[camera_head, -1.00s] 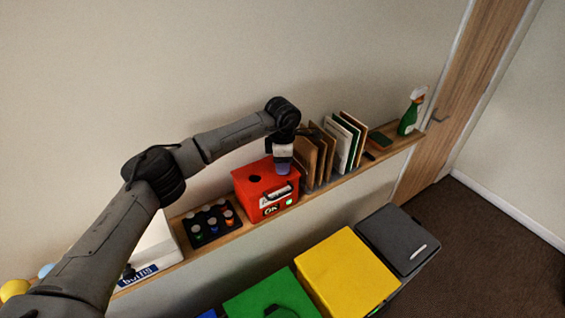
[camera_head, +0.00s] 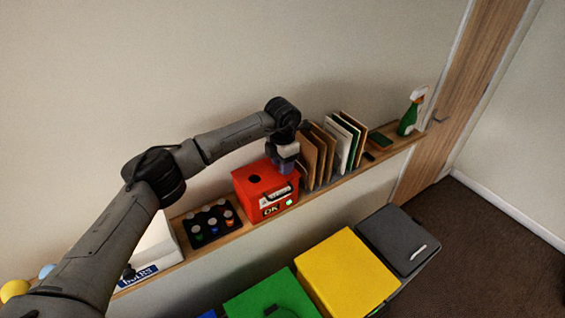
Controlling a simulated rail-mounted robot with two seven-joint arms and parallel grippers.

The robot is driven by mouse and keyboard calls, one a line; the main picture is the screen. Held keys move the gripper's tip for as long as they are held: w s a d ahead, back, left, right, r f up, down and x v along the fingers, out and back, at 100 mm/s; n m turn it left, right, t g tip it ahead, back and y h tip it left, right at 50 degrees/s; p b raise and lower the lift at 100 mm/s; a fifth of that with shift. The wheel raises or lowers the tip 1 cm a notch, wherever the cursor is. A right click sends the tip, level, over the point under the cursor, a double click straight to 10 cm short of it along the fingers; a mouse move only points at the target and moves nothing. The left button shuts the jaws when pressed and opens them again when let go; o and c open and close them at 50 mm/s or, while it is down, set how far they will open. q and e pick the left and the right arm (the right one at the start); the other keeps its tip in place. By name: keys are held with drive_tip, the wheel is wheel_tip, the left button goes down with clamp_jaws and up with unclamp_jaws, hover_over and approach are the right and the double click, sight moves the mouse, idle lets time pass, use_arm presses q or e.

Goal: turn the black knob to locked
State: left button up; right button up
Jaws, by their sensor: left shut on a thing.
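The red box (camera_head: 262,192) stands on the wall shelf, with a dark round spot (camera_head: 254,180) on its top, an "OK" plate and a small green light on its front. My left gripper (camera_head: 284,168) points down over the back right part of the box top. It is shut on what I take to be the black knob, which the gripper hides. I cannot read the knob's angle or any locked mark. My right gripper is not in view.
On the shelf, a black rack (camera_head: 211,223) with coloured caps stands left of the box, and upright folders (camera_head: 341,146) stand close on its right. A green spray bottle (camera_head: 407,122) is at the far right. Green, yellow (camera_head: 346,273) and grey bins stand below.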

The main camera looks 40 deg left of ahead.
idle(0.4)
use_arm(q)
drive_tip(key=o, duration=0.9)
drive_tip(key=shift+r, duration=0.6)
wheel_tip(320, 180, up, 13)
drive_tip(key=b, duration=0.3)
drive_tip(key=shift+f, duration=0.15)
